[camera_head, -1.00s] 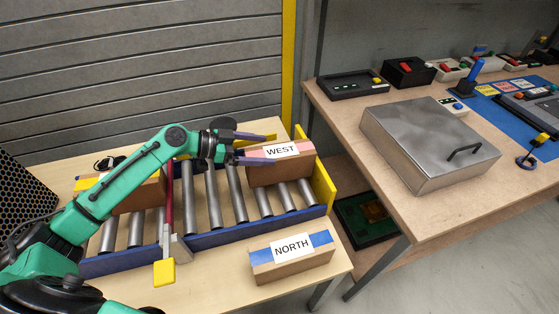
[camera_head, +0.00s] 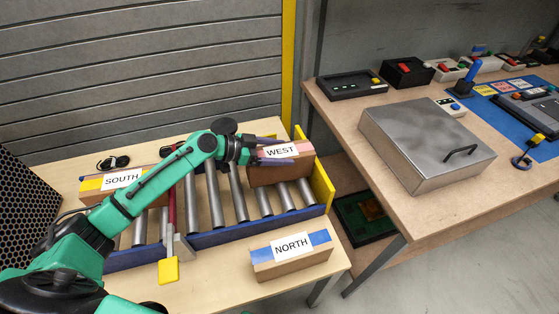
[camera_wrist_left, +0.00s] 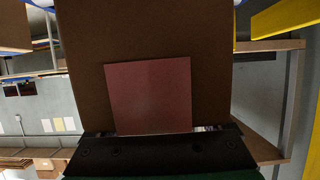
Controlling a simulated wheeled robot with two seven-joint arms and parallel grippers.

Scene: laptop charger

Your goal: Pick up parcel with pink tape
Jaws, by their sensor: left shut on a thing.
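The parcel with pink tape (camera_head: 283,176) is a brown box labelled WEST, at the right end of the roller conveyor (camera_head: 216,197). My left gripper (camera_head: 278,153) reaches it from the left and is shut on it. I cannot tell whether the parcel rests on the rollers or is just above them. In the left wrist view the parcel's brown face (camera_wrist_left: 215,60) fills the middle, with a square of pink tape on it, close against the gripper. My right gripper is not in view.
A yellow-taped SOUTH parcel (camera_head: 92,196) sits at the conveyor's left, beyond a red bar (camera_head: 172,205). A blue-taped NORTH parcel (camera_head: 292,267) stands on the table in front. A yellow end plate (camera_head: 321,180) is just right of the WEST parcel. A metal case (camera_head: 410,150) lies on the right bench.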

